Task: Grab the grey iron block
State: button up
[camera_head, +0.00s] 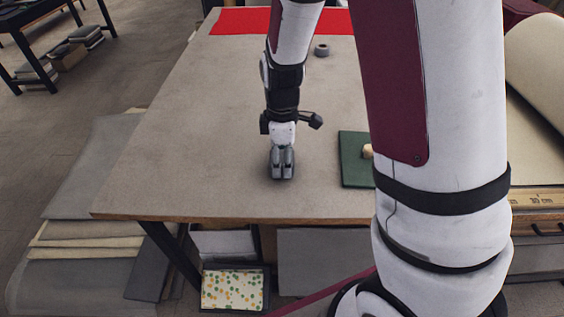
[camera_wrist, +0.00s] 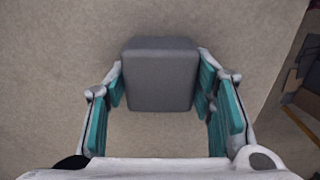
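The grey block (camera_wrist: 160,74), smooth with rounded edges, fills the middle of the wrist view. My gripper (camera_wrist: 161,82) has its teal-padded fingers on either side of it, very close to its left and right faces. I cannot tell whether both pads press on it or a thin gap is left. In the head view my gripper (camera_head: 282,165) points down at the near part of the tabletop (camera_head: 180,150). There the block is hard to tell apart from the grey fingers. Whether it rests on the table or is slightly raised is unclear.
A green board (camera_head: 352,165) with a small tan piece (camera_head: 367,151) lies to the right, partly behind my arm. A small dark grey ring-like object (camera_head: 321,50) and a red cloth (camera_head: 232,21) are farther back. The table's left part is clear.

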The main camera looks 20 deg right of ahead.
aim_at(282, 157)
grip_shut()
jog(key=shift+w+r, duration=0.1)
jog(key=shift+r, duration=1.85)
jog(key=s, duration=0.9)
jog(key=s+d+r, duration=0.1)
jog(key=s, duration=0.3)
jog(key=shift+s, duration=0.35)
jog(key=shift+r+p, duration=0.2)
jog(key=shift+p, duration=0.9)
jog(key=shift+s+r+p, duration=0.15)
jog(key=shift+s+p, duration=0.05)
jog(key=shift+p, duration=0.7)
